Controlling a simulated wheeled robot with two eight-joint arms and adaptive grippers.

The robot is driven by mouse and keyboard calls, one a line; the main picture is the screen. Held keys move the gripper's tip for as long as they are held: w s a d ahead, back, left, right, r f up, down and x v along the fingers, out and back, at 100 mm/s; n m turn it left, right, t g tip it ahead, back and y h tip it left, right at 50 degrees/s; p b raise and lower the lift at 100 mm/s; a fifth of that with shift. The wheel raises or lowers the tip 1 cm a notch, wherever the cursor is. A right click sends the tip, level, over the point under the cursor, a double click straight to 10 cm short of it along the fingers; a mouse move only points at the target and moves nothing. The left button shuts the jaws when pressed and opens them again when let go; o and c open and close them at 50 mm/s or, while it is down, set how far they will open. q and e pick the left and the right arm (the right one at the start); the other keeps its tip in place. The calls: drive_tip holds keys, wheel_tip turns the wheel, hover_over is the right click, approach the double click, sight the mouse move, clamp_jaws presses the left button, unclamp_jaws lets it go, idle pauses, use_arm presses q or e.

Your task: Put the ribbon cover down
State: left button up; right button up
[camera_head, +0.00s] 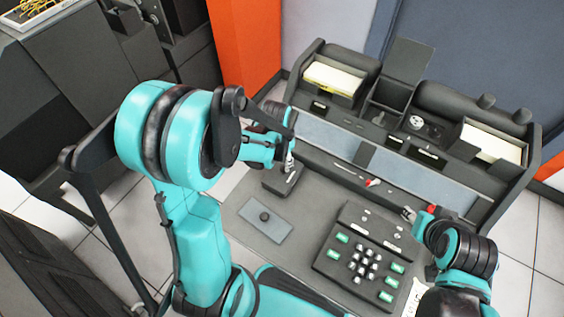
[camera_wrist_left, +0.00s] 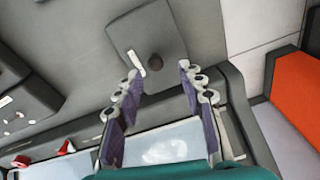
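A dark grey cover-like block (camera_head: 277,186) with a white label sits on the desk, near its left edge. In the left wrist view this block (camera_wrist_left: 128,38) shows a dark round knob. I take it for the ribbon cover, but no marking confirms this. My left gripper (camera_head: 289,162) is just above it in the head view. In the left wrist view my left gripper (camera_wrist_left: 160,72) is open, with the knob beyond and between its fingertips, apparently not gripped. My right gripper (camera_head: 408,214) is small at the right of the desk; its finger opening is unclear.
A raised dark lid (camera_head: 408,60) stands behind an open compartment at the back. Card trays (camera_head: 334,78) and (camera_head: 492,143) flank it. A light grey plate with a dark knob (camera_head: 265,217) lies left of the keyboard (camera_head: 365,258). A red switch (camera_head: 372,182) is on the middle panel.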

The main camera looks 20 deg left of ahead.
use_arm(q)
drive_tip(key=s+d+r+n+t+p, duration=0.1)
drive_tip(key=s+d+r+n+t, duration=0.1)
drive_tip(key=s+r, duration=0.3)
drive_tip(key=s+d+r+n+t+p, duration=0.1)
drive_tip(key=s+r, duration=0.4)
drive_tip(key=r, duration=0.8)
drive_tip(key=d+t, duration=0.1)
drive_tip(key=t, duration=0.1)
drive_tip(key=shift+s+r+n+t, duration=0.25)
drive_tip(key=shift+s+n+t, duration=0.05)
drive_tip(key=shift+n+t, duration=0.1)
